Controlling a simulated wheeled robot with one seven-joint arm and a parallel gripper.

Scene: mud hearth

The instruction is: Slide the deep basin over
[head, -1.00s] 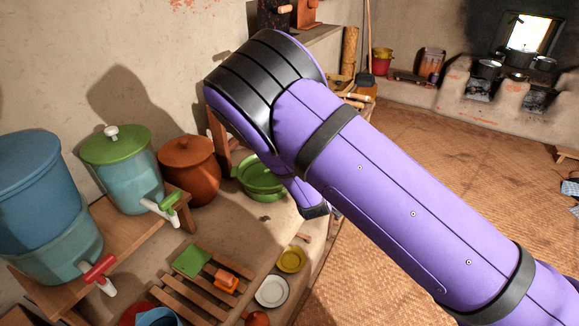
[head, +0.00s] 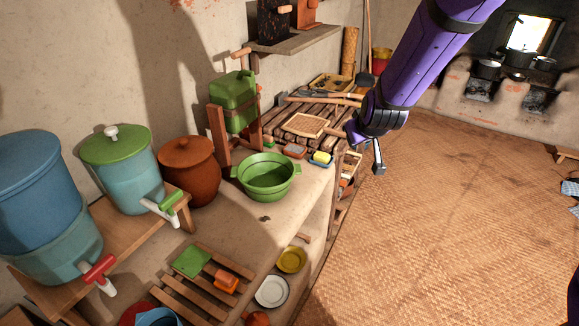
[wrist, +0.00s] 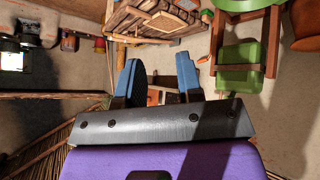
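The deep basin is a round green bowl (head: 266,178) with side handles. It stands upright on the pale ledge, in the middle of the head view, and looks empty. Part of a green rim, likely the same basin, shows at the top edge of the wrist view (wrist: 243,5). My gripper (head: 378,160) is up and to the right of the basin, apart from it, beyond the ledge's edge. In the wrist view its two blue fingers (wrist: 159,78) stand apart with nothing between them.
A green jerrycan (head: 234,102) in a wooden frame stands behind the basin. A brown clay pot (head: 188,170) is to its left. Plates (head: 272,291) lie in front. The ledge just before the basin is clear.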

